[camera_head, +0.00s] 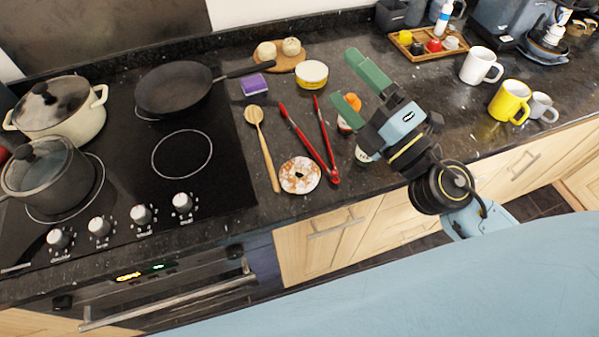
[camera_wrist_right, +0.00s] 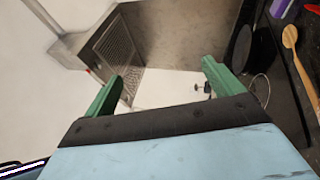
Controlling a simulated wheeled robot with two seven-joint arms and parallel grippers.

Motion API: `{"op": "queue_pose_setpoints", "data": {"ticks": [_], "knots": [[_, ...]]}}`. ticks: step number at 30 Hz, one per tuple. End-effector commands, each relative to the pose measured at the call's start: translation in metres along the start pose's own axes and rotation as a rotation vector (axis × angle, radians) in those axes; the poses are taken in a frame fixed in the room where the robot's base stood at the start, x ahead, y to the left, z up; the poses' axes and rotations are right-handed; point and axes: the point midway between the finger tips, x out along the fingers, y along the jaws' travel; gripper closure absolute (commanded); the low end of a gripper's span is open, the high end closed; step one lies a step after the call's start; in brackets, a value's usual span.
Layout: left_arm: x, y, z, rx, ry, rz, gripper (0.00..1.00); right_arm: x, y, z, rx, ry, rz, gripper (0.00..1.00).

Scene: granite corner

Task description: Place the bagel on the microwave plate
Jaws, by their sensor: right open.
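The bagel (camera_head: 300,175), a ring with pale frosting and brown patches, lies on the dark granite counter near its front edge, right of the hob. My right gripper (camera_head: 344,78) is open and empty. In the head view it appears above the counter, up and to the right of the bagel, with green fingers pointing up-left. In the right wrist view its green fingers (camera_wrist_right: 160,75) are spread with nothing between them, and no bagel shows there. I see no microwave plate in either view. My left gripper is out of view.
Red tongs (camera_head: 312,142) and a wooden spoon (camera_head: 263,145) lie close beside the bagel. The hob (camera_head: 225,165) holds pots and a frying pan (camera_head: 173,90). A bottle-like item stands partly hidden by my right gripper. Mugs (camera_head: 481,66) and a wooden tray (camera_head: 428,55) stand at right.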

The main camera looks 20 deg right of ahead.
Motion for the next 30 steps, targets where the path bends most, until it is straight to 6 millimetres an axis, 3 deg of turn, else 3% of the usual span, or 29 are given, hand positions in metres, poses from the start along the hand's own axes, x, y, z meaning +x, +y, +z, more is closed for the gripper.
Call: {"op": "queue_pose_setpoints", "data": {"ticks": [3,7,12,18,22,30], "knots": [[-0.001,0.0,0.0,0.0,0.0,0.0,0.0,-0.003,-0.001,-0.049,-0.346,0.342,0.019,0.07],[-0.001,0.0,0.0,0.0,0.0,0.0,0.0,-0.026,-0.036,-0.078,-0.717,0.686,-0.048,0.07],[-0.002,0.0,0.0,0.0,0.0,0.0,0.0,-0.06,-0.09,-0.064,-1.103,1.003,-0.223,0.07],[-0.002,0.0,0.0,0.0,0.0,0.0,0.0,-0.08,-0.12,-0.031,-1.325,1.162,-0.385,0.07],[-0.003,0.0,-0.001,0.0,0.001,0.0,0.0,-0.078,-0.133,-0.029,-1.356,1.179,-0.415,0.07],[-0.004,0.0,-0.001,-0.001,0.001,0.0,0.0,-0.056,-0.174,-0.051,-1.354,1.18,-0.414,0.07]]}}
